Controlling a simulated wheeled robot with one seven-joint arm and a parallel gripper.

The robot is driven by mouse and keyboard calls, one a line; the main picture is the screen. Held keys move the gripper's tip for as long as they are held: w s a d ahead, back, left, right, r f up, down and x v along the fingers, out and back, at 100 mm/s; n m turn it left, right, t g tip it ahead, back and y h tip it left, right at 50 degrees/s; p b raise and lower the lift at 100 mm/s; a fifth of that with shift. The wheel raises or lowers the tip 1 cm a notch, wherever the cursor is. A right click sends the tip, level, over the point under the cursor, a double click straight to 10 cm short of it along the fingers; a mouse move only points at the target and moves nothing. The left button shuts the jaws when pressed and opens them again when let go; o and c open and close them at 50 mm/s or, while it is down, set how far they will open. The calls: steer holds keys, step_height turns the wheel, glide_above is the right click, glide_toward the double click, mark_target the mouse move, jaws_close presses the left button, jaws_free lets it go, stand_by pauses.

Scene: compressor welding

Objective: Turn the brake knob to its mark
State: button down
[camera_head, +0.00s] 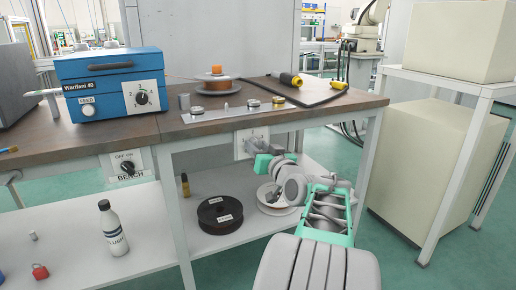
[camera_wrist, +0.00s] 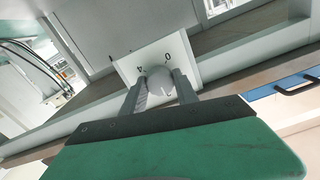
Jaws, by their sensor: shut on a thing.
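The brake knob (camera_wrist: 160,84) shows in the wrist view as a pale rounded shape on a white plate (camera_wrist: 128,66) with a few digits around it. A "0" and a "4" can be read; the knob's pointer and its exact mark cannot be made out. My gripper (camera_head: 256,144) reaches this plate from the right. In the wrist view its two grey fingers (camera_wrist: 158,87) are shut on the knob, one on each side.
The wooden bench top (camera_head: 215,120) overhangs just above the plate. A white lower shelf (camera_head: 240,240) holds a dark spool (camera_head: 220,214), a pale spool (camera_head: 270,208) and a white bottle (camera_head: 113,228). A blue welder (camera_head: 112,85) stands on the bench. A cream cabinet (camera_head: 430,170) stands at right.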

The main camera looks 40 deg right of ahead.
steer(key=c, duration=0.9)
jaws_free()
steer(key=shift+c, duration=0.2)
steer(key=p+v, duration=0.2)
steer(key=v, duration=0.5)
steer(key=shift+s+a, duration=0.2)
steer(key=shift+s, duration=0.2)
